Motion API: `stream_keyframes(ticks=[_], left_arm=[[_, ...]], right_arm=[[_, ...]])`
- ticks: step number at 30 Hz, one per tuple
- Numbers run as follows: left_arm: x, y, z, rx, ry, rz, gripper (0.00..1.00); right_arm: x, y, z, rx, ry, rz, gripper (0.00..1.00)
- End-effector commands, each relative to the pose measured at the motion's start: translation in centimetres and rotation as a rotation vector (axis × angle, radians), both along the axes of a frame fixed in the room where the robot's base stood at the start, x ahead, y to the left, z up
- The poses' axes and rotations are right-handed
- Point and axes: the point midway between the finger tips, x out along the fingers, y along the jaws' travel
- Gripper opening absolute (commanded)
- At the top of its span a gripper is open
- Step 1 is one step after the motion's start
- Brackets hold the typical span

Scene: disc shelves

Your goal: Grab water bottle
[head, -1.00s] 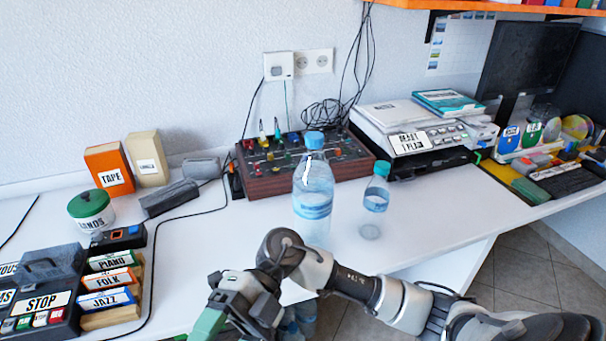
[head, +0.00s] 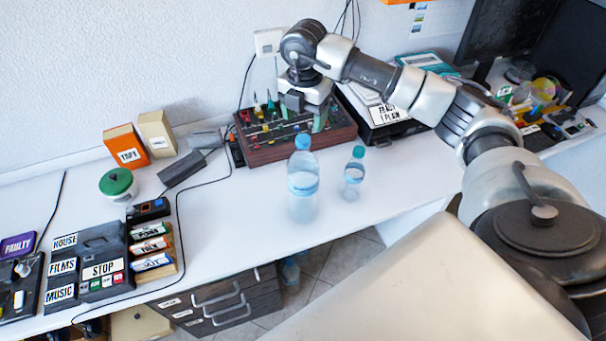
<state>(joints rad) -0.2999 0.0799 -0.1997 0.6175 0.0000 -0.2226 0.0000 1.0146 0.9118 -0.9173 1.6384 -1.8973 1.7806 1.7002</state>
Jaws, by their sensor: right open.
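A large clear water bottle (head: 303,182) with a blue cap stands upright on the white table, near its front edge. A smaller clear bottle (head: 353,175) with a teal cap stands upright just to its right. My right gripper (head: 308,122) is raised behind and above the bottles, over the mixer box, with its green-tipped fingers pointing down. The fingers are apart with nothing visible between them. Neither bottle is touched. Another bottle (head: 290,272) shows below the table, near the floor. My left gripper is out of view.
The wooden-sided mixer box (head: 270,155) with knobs stands behind the bottles, under my gripper. A labelled device (head: 385,118) is to its right. White table (head: 235,220) is clear left of the bottles.

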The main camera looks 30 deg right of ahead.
Motion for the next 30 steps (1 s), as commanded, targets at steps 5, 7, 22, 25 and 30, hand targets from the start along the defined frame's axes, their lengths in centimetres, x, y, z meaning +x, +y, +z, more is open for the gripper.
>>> stream_keyframes(ticks=[5, 7, 22, 25, 30], left_arm=[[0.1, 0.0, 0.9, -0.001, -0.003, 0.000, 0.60], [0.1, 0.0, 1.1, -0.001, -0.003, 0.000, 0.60], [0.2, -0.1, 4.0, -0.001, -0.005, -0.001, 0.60], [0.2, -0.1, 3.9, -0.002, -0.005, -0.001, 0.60], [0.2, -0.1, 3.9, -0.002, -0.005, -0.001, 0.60]], right_arm=[[-0.1, 0.1, -2.8, 0.002, 0.005, 0.005, 0.68], [0.0, 0.1, -3.5, 0.003, 0.003, 0.005, 0.68], [0.4, 0.0, -8.9, 0.004, 0.002, 0.006, 0.68], [0.4, 0.1, -9.2, 0.005, 0.000, 0.007, 0.68], [0.4, 0.1, -9.2, 0.005, 0.000, 0.007, 0.64]])
